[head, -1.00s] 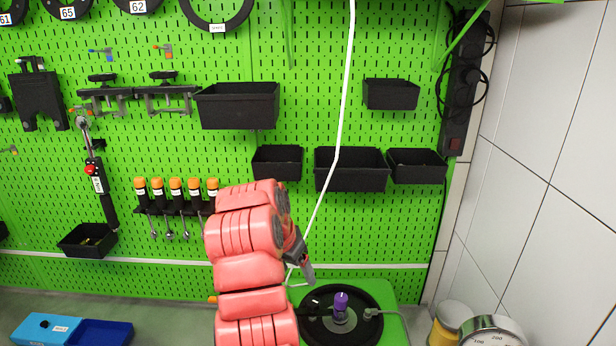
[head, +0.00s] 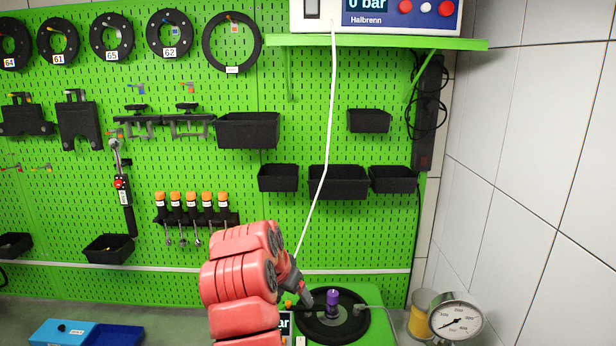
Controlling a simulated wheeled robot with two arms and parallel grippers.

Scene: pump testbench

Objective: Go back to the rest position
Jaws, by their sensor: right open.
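My right arm, with red padded covers, comes up from the bottom middle of the head view. My right gripper (head: 307,298) is a small dark shape at its end, pointing down and to the right, with its jaws open. It is by the left side of the round black test plate (head: 325,333) on the green base (head: 372,296). A purple part (head: 332,298) stands upright at the middle of the plate, just right of the gripper. I cannot tell how large the gap is. My left gripper is not in view.
A pressure gauge (head: 456,320) and a yellow container (head: 420,314) stand at the right by the tiled wall. A blue box (head: 58,332) lies at the lower left. Black bins (head: 338,182) hang on the green pegboard. A white cable (head: 326,150) hangs behind my arm.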

